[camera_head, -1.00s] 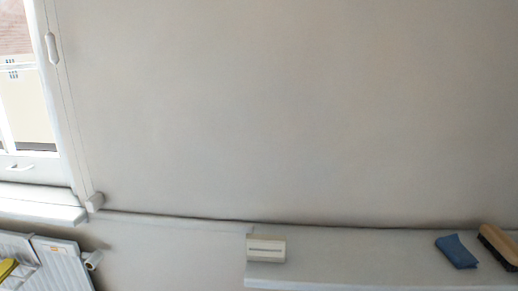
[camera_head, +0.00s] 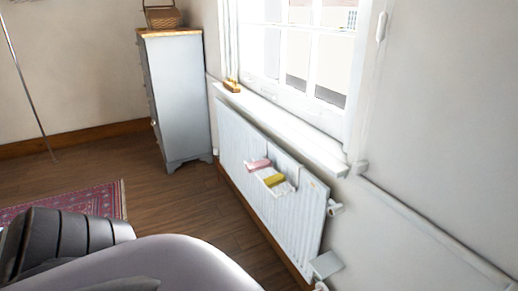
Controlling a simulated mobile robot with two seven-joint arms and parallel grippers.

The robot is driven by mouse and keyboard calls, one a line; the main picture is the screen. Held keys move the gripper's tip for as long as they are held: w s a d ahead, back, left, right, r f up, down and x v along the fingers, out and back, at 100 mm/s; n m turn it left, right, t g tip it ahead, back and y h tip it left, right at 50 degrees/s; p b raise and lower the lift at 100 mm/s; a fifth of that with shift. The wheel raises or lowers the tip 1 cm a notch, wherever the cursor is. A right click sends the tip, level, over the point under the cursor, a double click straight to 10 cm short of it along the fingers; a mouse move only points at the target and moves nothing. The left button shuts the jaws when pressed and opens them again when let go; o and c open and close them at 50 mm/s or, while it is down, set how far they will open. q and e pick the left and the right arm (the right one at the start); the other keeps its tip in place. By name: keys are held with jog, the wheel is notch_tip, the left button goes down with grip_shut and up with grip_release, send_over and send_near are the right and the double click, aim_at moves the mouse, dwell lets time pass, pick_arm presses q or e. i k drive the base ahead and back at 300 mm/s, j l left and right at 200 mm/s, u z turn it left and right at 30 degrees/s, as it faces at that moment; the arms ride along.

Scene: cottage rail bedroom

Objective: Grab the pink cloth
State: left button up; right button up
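A pink cloth (camera_head: 259,165) lies folded at the left end of a white tray or rack (camera_head: 284,189) that hangs on the front of the white radiator (camera_head: 237,146). A yellow item (camera_head: 274,180) lies beside it on the right. Part of my own arm or body fills the lower left of the view, well short of the radiator. Neither of my grippers shows.
The window sill (camera_head: 290,127) above the radiator holds a small brown and yellow object (camera_head: 232,85). A grey-blue chest of drawers (camera_head: 178,97) with a basket (camera_head: 163,17) stands at the back. Wooden floor (camera_head: 190,205) is clear before the radiator; a red rug (camera_head: 75,203) lies left.

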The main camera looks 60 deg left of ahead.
aim_at(251, 167)
jog(key=j+u, duration=0.1)
jog(key=u, duration=0.8)
jog(key=j+u, duration=0.15)
jog(key=u, duration=0.25)
jog(key=i+u, duration=0.1)
jog(key=u, duration=0.35)
